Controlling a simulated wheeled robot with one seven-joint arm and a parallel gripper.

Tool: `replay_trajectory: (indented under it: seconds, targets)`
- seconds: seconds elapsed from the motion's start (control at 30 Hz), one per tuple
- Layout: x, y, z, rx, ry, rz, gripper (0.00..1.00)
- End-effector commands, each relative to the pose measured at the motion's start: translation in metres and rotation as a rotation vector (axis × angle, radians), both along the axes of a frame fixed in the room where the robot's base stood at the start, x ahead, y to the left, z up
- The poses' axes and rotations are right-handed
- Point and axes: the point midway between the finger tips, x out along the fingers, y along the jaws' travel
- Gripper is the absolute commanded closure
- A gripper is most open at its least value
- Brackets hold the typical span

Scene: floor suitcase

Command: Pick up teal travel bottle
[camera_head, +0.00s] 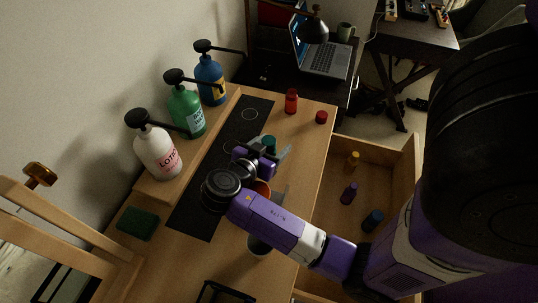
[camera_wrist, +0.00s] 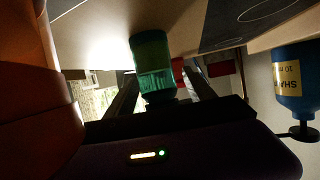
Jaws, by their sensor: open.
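The teal travel bottle (camera_head: 269,142) stands on the wooden counter at the edge of the black panel, partly hidden by my gripper. In the wrist view, which looks upside down, the bottle (camera_wrist: 152,62) shows as a green-teal cylinder at the middle. My gripper (camera_head: 268,150) is low over the counter, reaching toward the back. Its two open fingers (camera_wrist: 162,92) show dark on either side of the bottle in the wrist view. I cannot tell whether either finger touches it.
White lotion (camera_head: 158,153), green (camera_head: 187,112) and blue (camera_head: 210,82) pump bottles stand on a raised ledge at left. A red bottle (camera_head: 291,102) and red jar (camera_head: 321,117) stand behind. An open drawer (camera_head: 335,220) at right holds small bottles.

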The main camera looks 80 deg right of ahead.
Motion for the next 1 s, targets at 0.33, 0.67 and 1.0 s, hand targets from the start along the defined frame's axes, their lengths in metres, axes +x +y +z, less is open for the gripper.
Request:
replay_trajectory:
  seconds: [0.33,0.67,1.0]
  targets:
    - [-0.0012,-0.0042,-0.0017,0.000,0.000,0.001,0.47]
    - [-0.0011,-0.0041,-0.0014,0.000,0.000,0.001,1.00]
    - [-0.0006,-0.0042,0.0042,-0.002,-0.003,0.000,1.00]
